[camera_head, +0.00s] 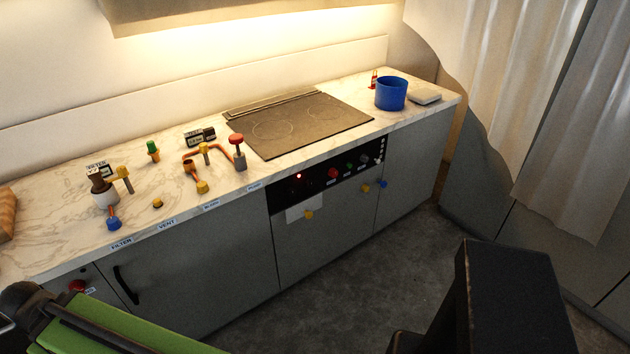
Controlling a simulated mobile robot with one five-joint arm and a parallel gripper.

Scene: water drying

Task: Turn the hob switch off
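The dark hob (310,122) is set into the marble worktop. A black control panel (316,187) is in the cabinet front below it. A red knob (333,173) and a darker knob (364,160) sit further right, with small labels too small to read. I cannot tell which control is the hob switch or its position. My gripper does not show; only a green and black part of my arm is visible at the bottom left.
A blue pot (391,93) stands right of the hob. Valves and orange pipes (205,152) crowd the worktop on the left. Yellow and blue knobs project below the panel. A black block (505,300) fills the lower right. Grey floor (370,275) lies open before the cabinets.

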